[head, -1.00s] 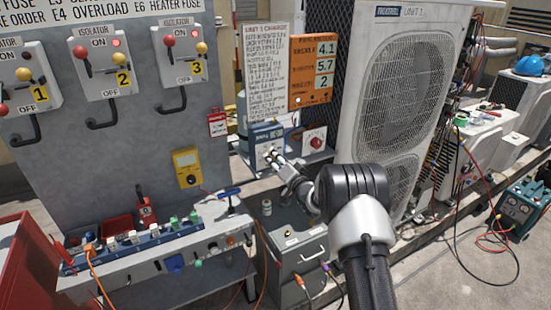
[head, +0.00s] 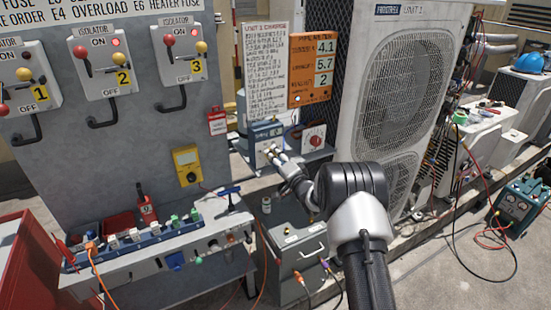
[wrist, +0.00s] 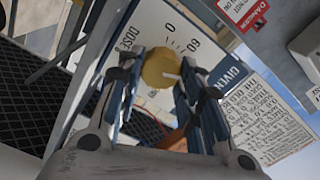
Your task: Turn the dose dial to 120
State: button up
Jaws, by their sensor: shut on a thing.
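The dose dial is a round brass-yellow knob (wrist: 160,69) on a white plate (wrist: 150,30) printed with "0", "60" and "DOSE". A pale line on the knob points to the right in the wrist view. Other numbers, including any 120 mark, are hidden or cannot be read. My gripper (wrist: 160,80) is shut on the knob, one finger on each side. In the head view my gripper (head: 271,153) is at the front of the blue box (head: 262,131) that carries the dial, and covers most of it.
A charge sheet (head: 265,73) and an orange meter board (head: 314,66) rise behind.

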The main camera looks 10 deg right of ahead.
jog(key=o, duration=1.1)
jog(key=shift+c, duration=0.2)
jog(key=v, duration=1.2)
jog(key=shift+r, duration=0.1)
